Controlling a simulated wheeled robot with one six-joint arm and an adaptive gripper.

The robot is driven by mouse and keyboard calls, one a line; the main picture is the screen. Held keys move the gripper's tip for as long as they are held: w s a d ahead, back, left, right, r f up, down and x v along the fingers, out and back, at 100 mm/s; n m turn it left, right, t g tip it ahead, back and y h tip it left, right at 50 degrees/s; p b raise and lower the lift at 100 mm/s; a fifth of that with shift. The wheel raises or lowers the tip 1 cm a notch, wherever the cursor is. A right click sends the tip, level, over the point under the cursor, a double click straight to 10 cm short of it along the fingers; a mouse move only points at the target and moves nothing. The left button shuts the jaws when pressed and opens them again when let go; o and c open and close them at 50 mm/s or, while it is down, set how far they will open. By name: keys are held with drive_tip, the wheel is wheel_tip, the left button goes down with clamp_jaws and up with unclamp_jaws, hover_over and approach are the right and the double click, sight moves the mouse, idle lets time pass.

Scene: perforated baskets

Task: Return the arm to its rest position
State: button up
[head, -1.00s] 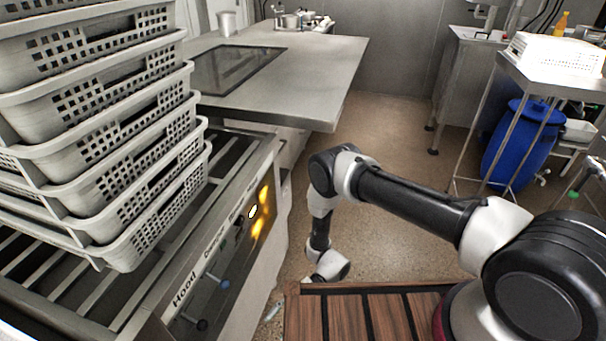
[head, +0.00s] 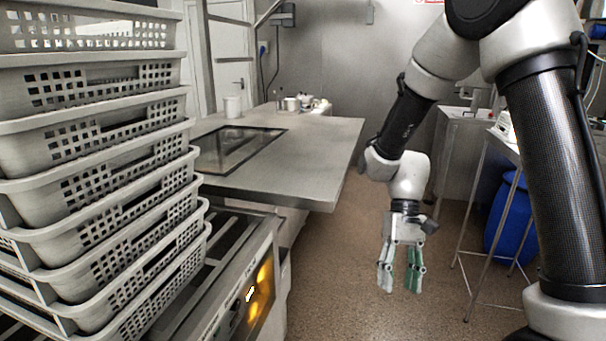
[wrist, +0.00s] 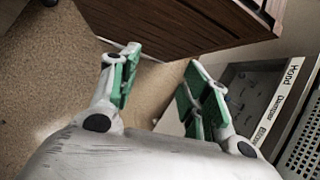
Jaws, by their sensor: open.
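My arm is raised at the right of the head view, with its forearm bent down toward the middle. My gripper (head: 401,282) hangs at its end, fingers pointing down over the open floor. Its green-padded fingers are apart with nothing between them. In the wrist view my gripper (wrist: 157,85) also shows open and empty, above the brown floor.
A tall stack of grey perforated baskets (head: 85,222) stands at the left on a slatted metal unit (head: 236,258) with a lit panel. Behind is a steel table (head: 317,150). A blue barrel (head: 508,222) stands under a metal stand at the right. The floor (head: 345,290) between is clear.

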drive_tip(key=s+d+r+t, duration=0.5)
drive_tip(key=d+r, duration=0.3)
drive_tip(key=r, duration=0.2)
drive_tip(key=s+d+r+m+t+h, duration=0.1)
drive_tip(key=s+d+r+t, duration=0.3)
drive_tip(key=d+r, duration=0.3)
drive_tip(key=shift+s+d+r+t, duration=0.35)
drive_tip(key=shift+r+t, duration=0.35)
drive_tip(key=shift+r, duration=1.25)
